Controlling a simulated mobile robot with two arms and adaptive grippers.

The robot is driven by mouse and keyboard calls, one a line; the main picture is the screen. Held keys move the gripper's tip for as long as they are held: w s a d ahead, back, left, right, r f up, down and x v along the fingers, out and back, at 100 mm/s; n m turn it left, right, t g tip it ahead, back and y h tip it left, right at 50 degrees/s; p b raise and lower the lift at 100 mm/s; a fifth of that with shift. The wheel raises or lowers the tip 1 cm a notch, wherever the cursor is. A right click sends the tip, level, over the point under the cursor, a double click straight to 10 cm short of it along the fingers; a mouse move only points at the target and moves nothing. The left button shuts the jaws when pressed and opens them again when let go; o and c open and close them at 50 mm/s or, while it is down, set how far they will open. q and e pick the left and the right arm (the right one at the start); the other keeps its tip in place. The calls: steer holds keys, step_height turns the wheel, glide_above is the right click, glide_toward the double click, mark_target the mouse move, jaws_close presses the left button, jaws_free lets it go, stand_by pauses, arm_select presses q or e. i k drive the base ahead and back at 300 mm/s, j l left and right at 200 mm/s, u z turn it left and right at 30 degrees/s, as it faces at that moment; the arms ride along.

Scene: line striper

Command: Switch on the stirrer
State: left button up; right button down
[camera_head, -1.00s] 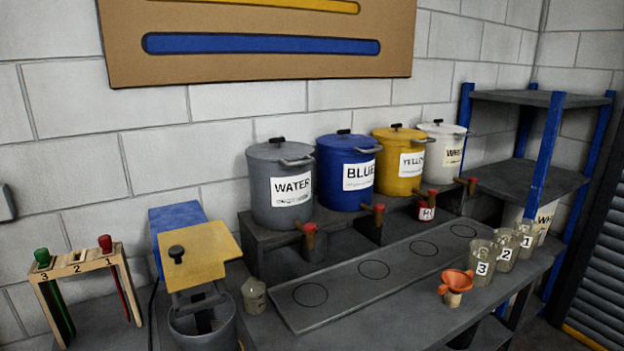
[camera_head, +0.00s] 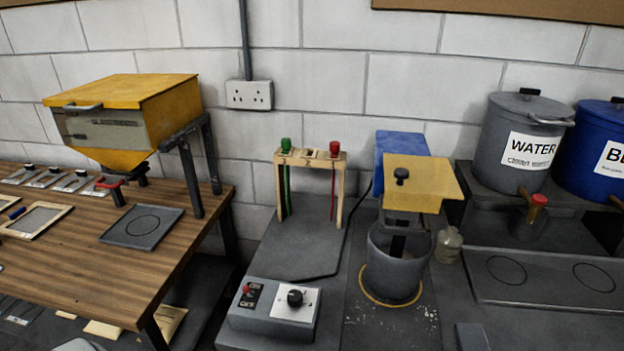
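The stirrer (camera_head: 415,185) stands right of centre, with a blue rear housing, a yellow head and a black knob on top. Its dark shaft reaches down into a grey bucket (camera_head: 393,279), which stands within a yellow ring on the bench. In front and to the left is a grey control box (camera_head: 257,325). It has a small red switch (camera_head: 246,289) on a black label plate and a black dial (camera_head: 295,297) on a white plate. Neither of my grippers is in view.
A wooden rack (camera_head: 310,158) with green-topped and red-topped items stands behind the box. A wall socket (camera_head: 249,95) is above. A yellow hopper (camera_head: 130,110) stands on the wooden table (camera_head: 180,235) at left. The grey water pot (camera_head: 522,140) is at right.

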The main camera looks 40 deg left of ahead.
mark_target(246, 290)
steer(key=u, duration=1.35)
